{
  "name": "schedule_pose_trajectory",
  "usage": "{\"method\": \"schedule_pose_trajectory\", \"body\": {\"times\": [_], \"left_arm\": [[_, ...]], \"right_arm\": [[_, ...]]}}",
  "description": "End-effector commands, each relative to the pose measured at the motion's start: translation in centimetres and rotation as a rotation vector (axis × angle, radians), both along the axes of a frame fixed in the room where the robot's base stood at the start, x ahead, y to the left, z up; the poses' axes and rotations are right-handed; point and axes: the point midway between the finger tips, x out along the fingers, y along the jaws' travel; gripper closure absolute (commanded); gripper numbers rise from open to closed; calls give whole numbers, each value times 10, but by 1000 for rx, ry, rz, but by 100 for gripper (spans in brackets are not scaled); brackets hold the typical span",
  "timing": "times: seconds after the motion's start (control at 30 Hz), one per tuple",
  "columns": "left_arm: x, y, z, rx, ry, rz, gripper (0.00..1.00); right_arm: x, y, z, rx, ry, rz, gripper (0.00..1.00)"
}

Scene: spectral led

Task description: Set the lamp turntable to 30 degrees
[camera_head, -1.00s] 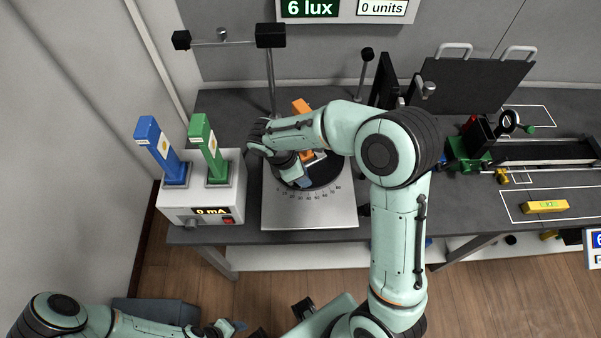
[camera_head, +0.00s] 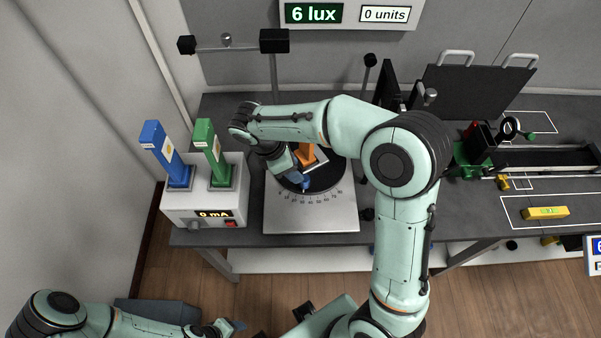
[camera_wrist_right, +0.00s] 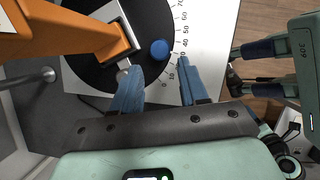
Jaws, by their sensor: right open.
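The lamp turntable (camera_head: 325,173) is a black disc with a degree scale on a pale metal plate (camera_head: 310,218). An orange lamp (camera_wrist_right: 85,38) stands on the disc; in the head view my right arm partly covers it. A round blue knob (camera_wrist_right: 160,49) sits near the disc's rim, beside the scale's lower numbers. My right gripper (camera_wrist_right: 160,75) is open over the rim. Its fingers lie either side of the knob's line, and the knob shows just beyond the tips. I cannot tell the exact angle. My left gripper (camera_wrist_right: 258,66) shows at the right wrist view's right, fingers apart, away from the turntable.
Left of the plate is a power box (camera_head: 195,205) with a blue and a green lamp, reading 0 mA. The display (camera_head: 315,13) above reads 6 lux. A black optical rail (camera_head: 545,157) and yellow block (camera_head: 545,213) lie right. My right forearm spans the turntable.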

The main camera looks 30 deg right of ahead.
Motion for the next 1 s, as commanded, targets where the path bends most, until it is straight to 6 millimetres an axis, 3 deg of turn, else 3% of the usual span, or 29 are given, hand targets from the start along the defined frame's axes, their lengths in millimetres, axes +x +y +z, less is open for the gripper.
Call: {"method": "schedule_pose_trajectory", "body": {"times": [0.1, 0.3, 1.0], "left_arm": [[5, 0, 6, 0, -6, 0, 46], [8, 0, 11, 0, -9, 0, 46], [8, 0, 11, 0, -9, 0, 46]], "right_arm": [[4, 10, 26, 2, -3, 2, 56], [6, 20, 49, 2, -1, 1, 56], [6, 22, 53, 0, 2, 1, 56]]}}
